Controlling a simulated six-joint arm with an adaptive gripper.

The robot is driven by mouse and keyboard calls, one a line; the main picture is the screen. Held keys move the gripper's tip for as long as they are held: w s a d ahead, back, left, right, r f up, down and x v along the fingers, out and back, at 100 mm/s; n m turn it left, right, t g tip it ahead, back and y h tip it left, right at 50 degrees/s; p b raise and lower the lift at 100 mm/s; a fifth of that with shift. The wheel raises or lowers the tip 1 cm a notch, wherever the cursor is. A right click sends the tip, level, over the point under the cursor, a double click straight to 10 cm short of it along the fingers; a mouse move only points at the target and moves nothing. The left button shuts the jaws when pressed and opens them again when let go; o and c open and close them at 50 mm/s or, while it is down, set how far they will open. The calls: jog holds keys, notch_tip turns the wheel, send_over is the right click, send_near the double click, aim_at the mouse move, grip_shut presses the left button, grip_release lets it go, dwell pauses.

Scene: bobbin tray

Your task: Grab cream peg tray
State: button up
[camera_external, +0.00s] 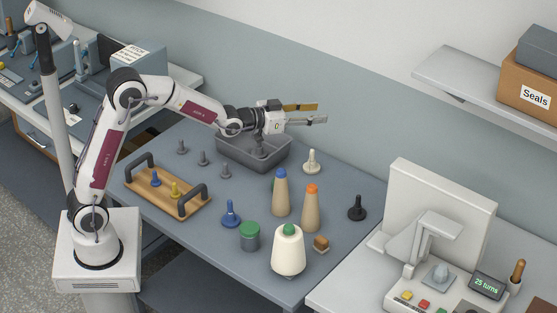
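A cream peg (312,163) with a rounded base stands upright on the blue-grey table, just right of the grey divided bin. My gripper (320,113) is in the air above the right part of the bin, up and behind the cream peg. Its two fingers are apart, pointing right, with nothing seen between them.
The grey bin (232,147) stands at the table's back. Several grey pegs (203,158), a larger blue peg (231,214), a black peg (357,208), tan cones (281,195), a white cone (288,252), a green-topped can (249,237) and a small brown block (321,243) stand around.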

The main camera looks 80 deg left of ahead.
jog(key=w+a+f+n+g+y, duration=0.1)
jog(key=a+f, duration=0.4)
jog(key=f, duration=0.3)
jog(key=w+a+f+g, duration=0.1)
jog(key=a+f, duration=0.4)
jog(key=f, duration=0.3)
jog(key=n+g+y, duration=0.1)
jog(key=n+g, duration=0.1)
send_near(310, 161)
jog(key=x, duration=0.3)
jog(key=shift+s+a, duration=0.1)
jog(key=shift+a, duration=0.2)
jog(key=shift+x, duration=1.25)
jog(key=shift+w, duration=0.2)
jog(key=shift+x, duration=2.45)
jog(key=shift+w+d, duration=0.1)
jog(key=shift+d, duration=0.1)
grip_shut()
